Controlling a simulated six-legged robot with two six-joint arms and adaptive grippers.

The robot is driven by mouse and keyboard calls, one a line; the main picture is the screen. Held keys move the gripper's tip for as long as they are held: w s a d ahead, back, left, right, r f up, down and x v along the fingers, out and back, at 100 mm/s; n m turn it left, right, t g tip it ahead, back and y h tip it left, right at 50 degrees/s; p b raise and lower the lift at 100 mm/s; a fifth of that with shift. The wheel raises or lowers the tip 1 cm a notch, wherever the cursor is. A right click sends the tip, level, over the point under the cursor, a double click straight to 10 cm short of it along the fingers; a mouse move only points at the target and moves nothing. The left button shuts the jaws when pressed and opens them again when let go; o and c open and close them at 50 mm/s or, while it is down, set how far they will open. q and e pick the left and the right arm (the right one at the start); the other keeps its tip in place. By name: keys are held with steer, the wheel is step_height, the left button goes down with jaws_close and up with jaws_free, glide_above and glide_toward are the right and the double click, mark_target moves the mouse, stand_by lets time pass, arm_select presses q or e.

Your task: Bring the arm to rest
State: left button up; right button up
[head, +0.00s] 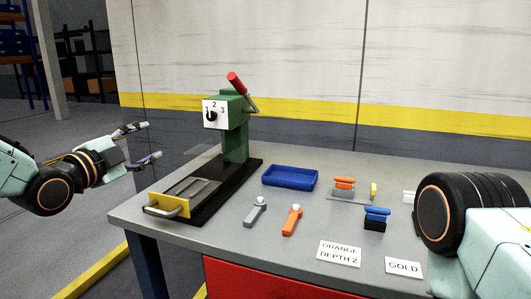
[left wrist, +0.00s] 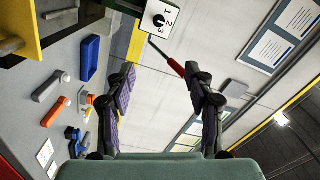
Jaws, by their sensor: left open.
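My left gripper (head: 142,143) is open and empty in the head view. It hangs in the air left of the workbench (head: 345,185), apart from everything on it. Its two fingers also show spread apart in the left wrist view (left wrist: 165,90), with nothing between them. My right arm shows at the right edge of the head view, but its gripper is out of view.
A green press (head: 236,142) with a red-handled lever (head: 236,83) and numbered dial stands at the bench's left. A blue tray (head: 291,178), a grey tool (head: 255,212), an orange tool (head: 292,220) and label cards (head: 339,253) lie beside it. Floor left of the bench is clear.

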arm_select(q)
steer(key=s+d+f+n+g+y, duration=0.1)
steer(key=s+f+n+g, duration=0.3)
steer(key=f, duration=0.6)
steer(key=s+f+n+g+y, duration=0.1)
steer(key=s+f+n+y, duration=0.1)
steer(key=s+f+n, duration=0.45)
steer(key=s+d+f+n+g+y, duration=0.1)
steer(key=s+f+n+g, duration=0.35)
steer(key=f, duration=0.75)
steer(key=s+f+n+g, duration=0.1)
steer(key=s+f+g, duration=0.1)
steer(key=s+f, duration=0.4)
steer(key=s+f+n+g+y, duration=0.1)
steer(key=s+f+g, duration=0.2)
steer(key=s, duration=1.1)
steer(key=s+d+f+n+g, duration=0.1)
steer(key=s+f+g, duration=0.1)
steer(key=s+f, duration=0.7)
steer(key=shift+s+f+y, duration=0.4)
steer(key=shift+f, duration=0.05)
steer(key=shift+g, duration=0.25)
